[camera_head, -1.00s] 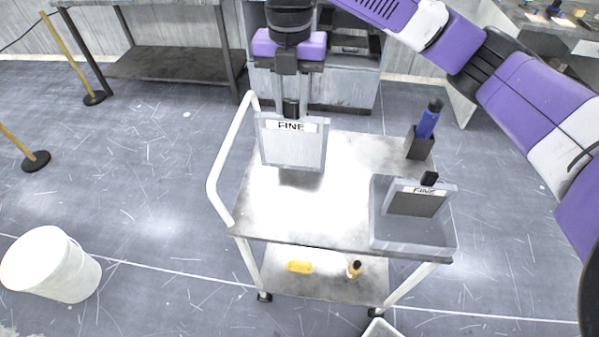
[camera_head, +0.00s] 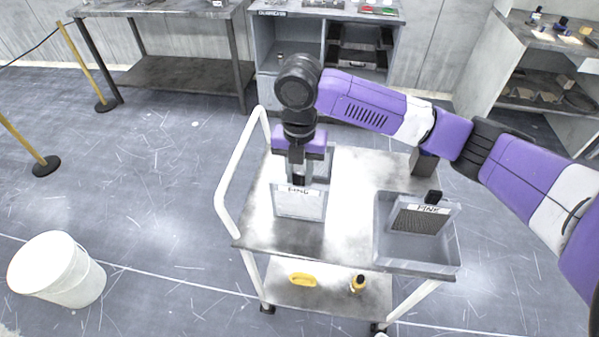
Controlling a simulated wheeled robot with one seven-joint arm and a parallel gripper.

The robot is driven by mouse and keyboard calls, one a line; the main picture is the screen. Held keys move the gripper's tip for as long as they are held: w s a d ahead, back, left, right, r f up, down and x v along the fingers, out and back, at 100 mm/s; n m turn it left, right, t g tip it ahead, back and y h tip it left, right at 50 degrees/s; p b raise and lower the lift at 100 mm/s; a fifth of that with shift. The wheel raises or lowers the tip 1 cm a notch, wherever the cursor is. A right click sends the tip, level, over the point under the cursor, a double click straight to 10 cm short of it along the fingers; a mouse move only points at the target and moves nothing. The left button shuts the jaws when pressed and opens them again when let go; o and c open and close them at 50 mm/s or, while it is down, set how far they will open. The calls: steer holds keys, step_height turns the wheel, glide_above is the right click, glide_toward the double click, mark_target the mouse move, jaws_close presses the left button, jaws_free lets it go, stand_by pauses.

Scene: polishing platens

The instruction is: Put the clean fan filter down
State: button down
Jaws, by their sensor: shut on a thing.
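The clean fan filter (camera_head: 299,205) is a pale framed panel with a white label across its top and a dark grip tab. It hangs upright from my gripper (camera_head: 298,178), which is shut on its tab. It is over the left part of the cart's top shelf (camera_head: 347,184). Its lower edge is close to the shelf; I cannot tell whether it touches. A second filter (camera_head: 420,219), with a dark grey mesh and a label reading "FINE", leans in a clear grey bin (camera_head: 414,262) at the cart's right end.
A dark holder (camera_head: 422,164) stands at the cart's back right, partly behind my arm. The shelf's middle is bare. A yellow object (camera_head: 302,279) and a small bottle (camera_head: 357,284) are on the lower shelf. A white bucket (camera_head: 60,270) stands at left.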

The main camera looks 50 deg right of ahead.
steer(key=shift+f, duration=0.2)
steer(key=c, duration=1.1)
jaws_free()
steer(key=shift+f, duration=0.1)
